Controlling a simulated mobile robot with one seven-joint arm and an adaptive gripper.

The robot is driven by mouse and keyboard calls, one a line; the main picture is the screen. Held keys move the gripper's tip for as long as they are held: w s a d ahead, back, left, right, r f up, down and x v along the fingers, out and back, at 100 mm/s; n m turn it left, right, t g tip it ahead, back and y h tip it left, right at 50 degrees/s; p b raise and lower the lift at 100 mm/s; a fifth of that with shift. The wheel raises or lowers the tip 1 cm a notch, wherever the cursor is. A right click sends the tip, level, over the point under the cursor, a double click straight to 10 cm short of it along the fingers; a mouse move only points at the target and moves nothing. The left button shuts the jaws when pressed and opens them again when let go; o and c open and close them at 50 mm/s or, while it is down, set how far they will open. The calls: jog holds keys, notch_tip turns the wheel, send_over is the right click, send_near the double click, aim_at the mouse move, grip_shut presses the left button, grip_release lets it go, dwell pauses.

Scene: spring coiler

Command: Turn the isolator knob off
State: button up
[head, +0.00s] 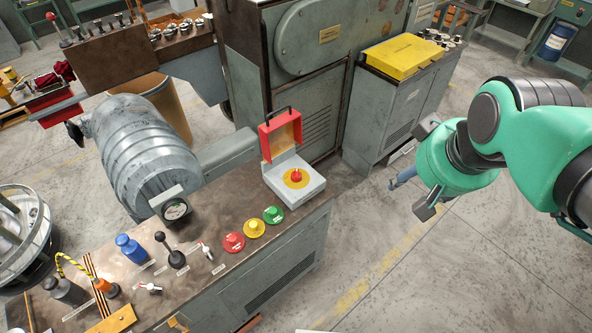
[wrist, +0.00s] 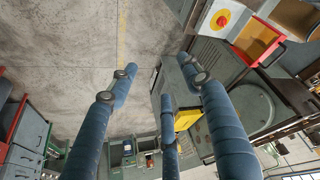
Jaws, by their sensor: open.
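A red knob on a round yellow plate (head: 296,177) sits on a pale grey box (head: 305,189) at the back right corner of the bench. The box's red lid (head: 268,142) stands open behind it. I take this for the isolator knob; its pointer angle is too small to read. In the wrist view the knob (wrist: 222,19) shows at the top right. My gripper (head: 411,180) is open and empty, in the air right of the bench and well apart from the knob. Its spread blue fingers (wrist: 158,76) show in the wrist view with nothing between them.
Red, yellow and green buttons (head: 254,228) line the bench edge in front of the box. A black-knobbed lever (head: 171,252) and small red-tipped switches (head: 206,250) stand further left. A grey cabinet with a yellow case (head: 402,58) stands behind. The floor under my gripper is clear.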

jog(key=w+a+n+g+p, duration=0.1)
jog(key=w+a+n+p, duration=0.3)
jog(key=w, duration=0.6)
jog(key=n+g+p, duration=0.3)
jog(key=n+p, duration=0.5)
jog(key=n, duration=0.2)
send_over(296, 173)
notch_tip(296, 173, down, 20)
jog(key=shift+s+a+f, duration=0.1)
jog(key=shift+s+f, duration=0.05)
jog(key=shift+s, duration=0.3)
jog(key=f, duration=0.9)
jog(key=w+f+b, duration=0.1)
jog(key=f, duration=0.3)
jog(key=shift+f, duration=0.35)
jog(key=shift+c, duration=0.5)
